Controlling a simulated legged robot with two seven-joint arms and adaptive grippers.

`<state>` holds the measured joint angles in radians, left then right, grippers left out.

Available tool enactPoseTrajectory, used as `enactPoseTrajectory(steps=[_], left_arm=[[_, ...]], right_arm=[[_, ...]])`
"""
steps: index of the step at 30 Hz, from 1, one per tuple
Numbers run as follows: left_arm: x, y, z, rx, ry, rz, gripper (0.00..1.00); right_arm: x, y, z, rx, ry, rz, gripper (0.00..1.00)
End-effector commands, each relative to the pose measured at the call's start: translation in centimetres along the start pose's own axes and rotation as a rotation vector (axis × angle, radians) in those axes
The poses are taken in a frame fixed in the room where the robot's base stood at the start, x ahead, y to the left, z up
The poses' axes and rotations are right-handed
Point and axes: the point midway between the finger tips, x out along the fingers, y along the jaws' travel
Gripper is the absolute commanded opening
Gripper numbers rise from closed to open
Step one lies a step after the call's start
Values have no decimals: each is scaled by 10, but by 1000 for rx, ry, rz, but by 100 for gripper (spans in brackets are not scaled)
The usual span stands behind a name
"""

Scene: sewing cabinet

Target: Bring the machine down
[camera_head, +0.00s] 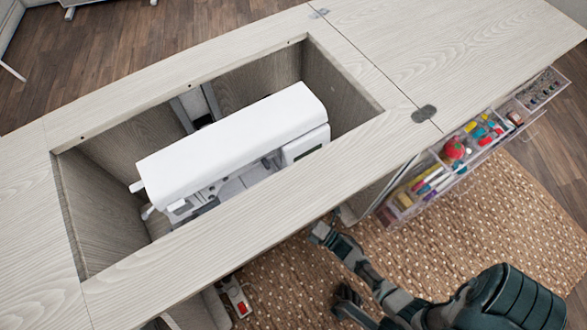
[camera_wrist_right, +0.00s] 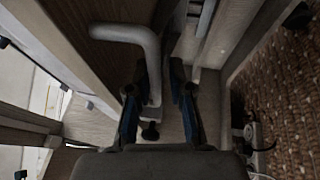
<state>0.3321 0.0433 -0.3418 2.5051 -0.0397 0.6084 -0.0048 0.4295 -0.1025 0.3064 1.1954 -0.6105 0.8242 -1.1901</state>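The white sewing machine (camera_head: 235,140) sits low in the rectangular opening of the pale wood cabinet (camera_head: 330,170), its top near the level of the tabletop. A bent grey lever (camera_wrist_right: 125,34) runs down between the fingers, nearer the left one. I cannot tell whether they touch it. My left gripper is not in view.
Clear drawers (camera_head: 430,185) with sewing supplies stand open at the cabinet's right front. A pedal-like device with a red button (camera_head: 238,297) is below the front edge. A woven rug (camera_head: 460,240) covers the floor. The tabletop around the opening is clear.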

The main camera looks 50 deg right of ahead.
Motion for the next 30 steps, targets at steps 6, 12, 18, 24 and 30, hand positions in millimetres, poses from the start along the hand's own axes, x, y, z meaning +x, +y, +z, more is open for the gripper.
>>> enactPoseTrajectory(steps=[6, 12, 18, 24, 30], left_arm=[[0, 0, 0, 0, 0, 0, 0], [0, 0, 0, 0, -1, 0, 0], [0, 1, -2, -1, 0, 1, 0], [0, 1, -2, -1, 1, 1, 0], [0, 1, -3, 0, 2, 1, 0]], right_arm=[[1, 1, -3, 1, 4, 3, 21], [1, 1, -5, 2, 7, 4, 21], [-6, 1, -6, 3, 8, 2, 21], [-44, -1, -4, 2, 6, -2, 21], [-87, 0, -3, 2, 5, 3, 21]])
